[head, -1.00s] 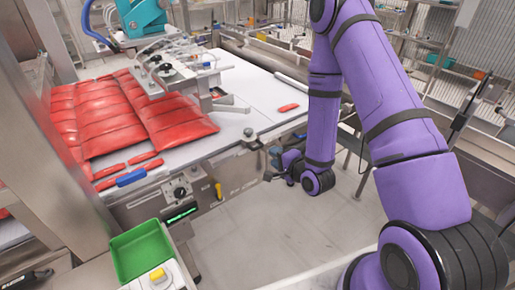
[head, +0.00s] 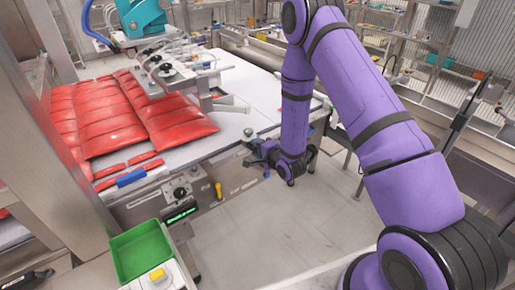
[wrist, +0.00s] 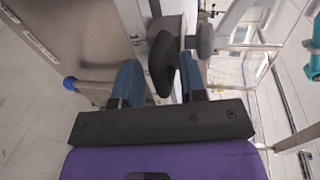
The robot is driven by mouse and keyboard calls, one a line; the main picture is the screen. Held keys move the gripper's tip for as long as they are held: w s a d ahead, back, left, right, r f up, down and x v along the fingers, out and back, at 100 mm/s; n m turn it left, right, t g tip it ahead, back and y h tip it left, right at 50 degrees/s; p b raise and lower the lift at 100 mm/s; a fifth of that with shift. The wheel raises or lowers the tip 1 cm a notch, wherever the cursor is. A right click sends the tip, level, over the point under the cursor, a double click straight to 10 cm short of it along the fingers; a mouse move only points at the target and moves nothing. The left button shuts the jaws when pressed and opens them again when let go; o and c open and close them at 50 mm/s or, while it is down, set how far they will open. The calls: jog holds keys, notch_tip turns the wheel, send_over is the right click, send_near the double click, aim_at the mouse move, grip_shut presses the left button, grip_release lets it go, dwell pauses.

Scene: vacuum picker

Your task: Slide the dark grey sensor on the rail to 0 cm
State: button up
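My gripper (head: 257,155) is low at the front right corner of the machine in the head view. In the wrist view its two blue fingers (wrist: 160,82) stand apart. A dark, rounded piece (wrist: 163,62), which looks like the dark grey sensor, lies between the fingers, close to the right one; I cannot tell whether they touch. A metal block sits behind it, with a grey round knob (wrist: 205,40) at its right. In the head view the sensor cannot be told apart from the gripper. The scale's numbers are not readable.
The machine's white table (head: 225,125) carries red packs (head: 105,120) and a suction tool (head: 185,75). A front panel has a black dial (head: 180,192) and a yellow handle (head: 218,190). A green bin (head: 145,250) stands at the lower left. The floor before the machine is clear.

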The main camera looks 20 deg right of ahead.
jog(key=c, duration=0.7)
jog(key=shift+d, duration=0.2)
grip_shut()
jog(key=w+d, duration=0.1)
jog(key=d, duration=0.3)
jog(key=w+d, duration=0.1)
jog(key=d, duration=0.3)
jog(key=w+d, duration=0.2)
jog(key=d, duration=0.2)
jog(key=shift+d+f, duration=0.2)
jog(key=shift+d, duration=0.15)
jog(key=o, duration=0.7)
grip_release()
jog(key=shift+d, duration=0.15)
jog(key=shift+w+r, duration=0.1)
